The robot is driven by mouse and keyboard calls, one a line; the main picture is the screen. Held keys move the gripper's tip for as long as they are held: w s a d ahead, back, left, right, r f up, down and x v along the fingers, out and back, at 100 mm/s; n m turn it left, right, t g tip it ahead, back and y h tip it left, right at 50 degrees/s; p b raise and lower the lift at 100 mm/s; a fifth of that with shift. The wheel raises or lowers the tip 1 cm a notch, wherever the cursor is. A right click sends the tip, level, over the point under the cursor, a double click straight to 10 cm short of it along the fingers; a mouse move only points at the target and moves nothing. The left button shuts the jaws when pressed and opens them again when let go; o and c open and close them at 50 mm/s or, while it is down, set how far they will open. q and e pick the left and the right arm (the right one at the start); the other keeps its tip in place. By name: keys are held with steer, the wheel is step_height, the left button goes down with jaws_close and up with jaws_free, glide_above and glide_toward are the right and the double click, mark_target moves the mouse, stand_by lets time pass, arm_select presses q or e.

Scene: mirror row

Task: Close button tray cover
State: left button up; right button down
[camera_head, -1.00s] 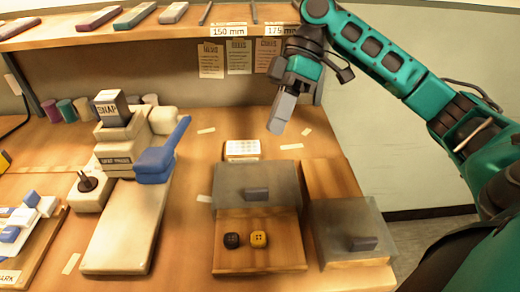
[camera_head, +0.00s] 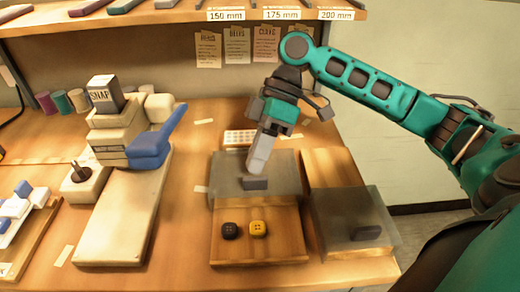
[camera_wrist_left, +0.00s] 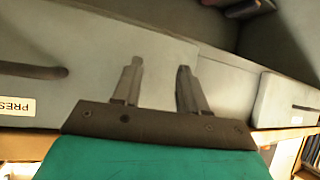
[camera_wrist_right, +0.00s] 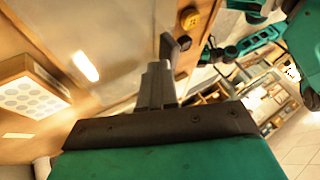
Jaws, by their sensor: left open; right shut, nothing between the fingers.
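The button tray (camera_head: 230,252) is a wooden box with its front part uncovered. A black button (camera_head: 229,230) and a yellow button (camera_head: 258,228) lie in that part. Its grey cover (camera_head: 226,192) lies over the back part, with a dark handle (camera_head: 255,183) near its front edge. My right gripper (camera_head: 257,166) is shut and empty, pointing down just behind the handle. In the right wrist view its fingertips (camera_wrist_right: 157,68) are close to the handle (camera_wrist_right: 170,50); I cannot tell whether they touch. My left gripper (camera_wrist_left: 158,80) is open and empty, seen only in the left wrist view.
A second wooden tray (camera_head: 327,165) with a grey cover (camera_head: 345,208) pulled forward stands to the right. A white dotted block (camera_head: 240,137) is behind the button tray. A snap press (camera_head: 120,145) with a blue lever stands left. A shelf (camera_head: 180,17) runs above the back.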

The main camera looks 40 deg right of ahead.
steer(key=shift+s+a+r+p, duration=0.15)
steer(key=shift+s+a+p, duration=0.1)
steer(key=shift+p, duration=0.15)
steer(key=s+a+p, duration=0.1)
steer(key=s+p, duration=0.1)
steer(key=s+a+p, duration=0.1)
steer(key=s, duration=0.1)
steer(key=shift+a+r+p, duration=0.15)
steer(key=shift+r+p, duration=0.05)
steer(key=shift+p, duration=0.15)
steer(key=s+a+p, duration=0.2)
steer(key=s, duration=0.1)
steer(key=s+a+p, duration=0.1)
steer(key=s, duration=0.1)
steer(key=shift+f+p, duration=0.15)
steer(key=shift+p, duration=0.15)
steer(key=shift+s+a, duration=0.2)
steer(key=shift+s, duration=0.1)
arm_select(q)
steer(key=shift+y, duration=0.6)
steer(key=a+r, duration=0.1)
steer(key=s+a+r, duration=0.2)
steer(key=shift+r, duration=0.25)
arm_select(e)
steer(key=shift+s+f, duration=0.15)
steer(key=shift+f, duration=0.1)
steer(key=shift+a, duration=0.1)
